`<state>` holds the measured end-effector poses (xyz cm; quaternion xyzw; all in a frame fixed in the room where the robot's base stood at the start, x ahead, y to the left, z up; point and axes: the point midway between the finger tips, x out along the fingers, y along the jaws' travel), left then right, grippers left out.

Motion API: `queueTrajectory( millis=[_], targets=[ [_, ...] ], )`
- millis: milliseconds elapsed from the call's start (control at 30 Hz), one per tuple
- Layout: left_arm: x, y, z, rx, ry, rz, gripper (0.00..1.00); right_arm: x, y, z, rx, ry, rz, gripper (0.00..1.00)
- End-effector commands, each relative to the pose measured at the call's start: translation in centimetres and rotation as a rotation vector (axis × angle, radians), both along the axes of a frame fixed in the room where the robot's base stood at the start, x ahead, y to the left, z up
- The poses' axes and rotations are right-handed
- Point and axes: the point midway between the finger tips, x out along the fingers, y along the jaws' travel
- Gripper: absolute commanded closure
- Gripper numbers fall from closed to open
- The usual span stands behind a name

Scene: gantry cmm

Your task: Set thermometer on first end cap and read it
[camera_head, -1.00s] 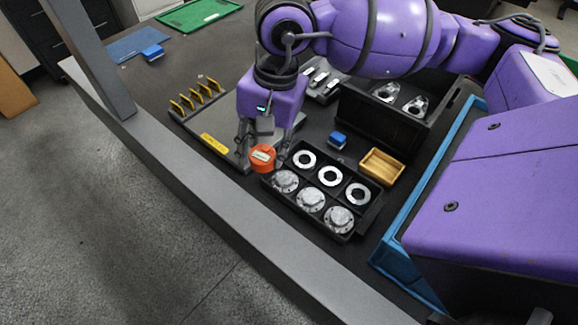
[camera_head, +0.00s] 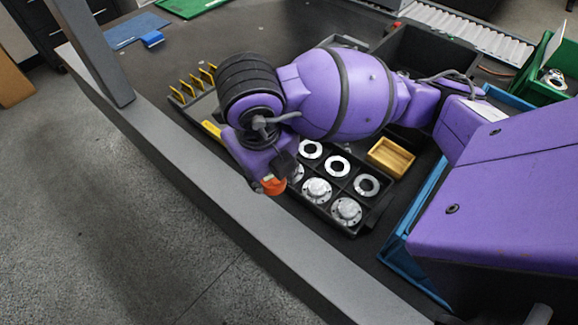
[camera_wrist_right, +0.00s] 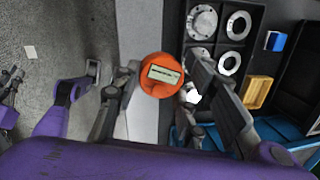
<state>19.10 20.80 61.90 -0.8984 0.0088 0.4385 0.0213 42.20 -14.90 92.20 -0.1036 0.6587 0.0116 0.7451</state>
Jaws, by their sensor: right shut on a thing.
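The thermometer is an orange round body with a small pale display (camera_wrist_right: 163,74). My right gripper (camera_wrist_right: 160,80) is shut on it, a finger on each side; in the head view the thermometer (camera_head: 273,186) shows below my wrist, which hides most of the fingers. The silver end caps (camera_head: 317,190) sit in the front row of a black compartment tray (camera_head: 378,209). The leftmost end cap (camera_head: 297,174) is partly hidden by my gripper. In the wrist view the thermometer appears beside the tray, over the grey table edge. The display is too small to read. My left gripper is not in view.
White rings (camera_head: 337,166) fill the tray's back row. A wooden box (camera_head: 390,157) stands behind the tray, and a blue bin (camera_head: 408,262) to its right. A grey rail (camera_head: 225,205) runs along the table's front. Yellow-ended rack dividers (camera_head: 196,80) stand at left.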

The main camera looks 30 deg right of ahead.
Motion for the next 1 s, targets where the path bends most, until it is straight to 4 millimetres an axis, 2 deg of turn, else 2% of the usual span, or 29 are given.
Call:
queueTrajectory(
  millis=[167, 467, 600, 700, 1000],
  targets=[
    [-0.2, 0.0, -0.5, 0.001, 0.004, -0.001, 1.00, 1.1, -1.2, -1.2, 0.001, 0.003, -0.055, 0.89],
    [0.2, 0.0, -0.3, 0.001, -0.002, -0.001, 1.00, 6.4, -6.5, -4.1, -0.002, 0.001, -0.054, 0.89],
    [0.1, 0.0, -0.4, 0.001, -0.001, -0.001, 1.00, 7.9, -8.0, -6.9, -0.001, 0.004, -0.049, 0.89],
    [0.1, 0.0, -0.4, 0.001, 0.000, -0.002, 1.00, 8.8, -8.7, -8.2, 0.000, 0.002, -0.049, 0.89],
    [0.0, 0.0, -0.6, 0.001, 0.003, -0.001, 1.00, 9.9, -9.8, -10.0, 0.000, 0.001, -0.047, 0.89]
  ],
)
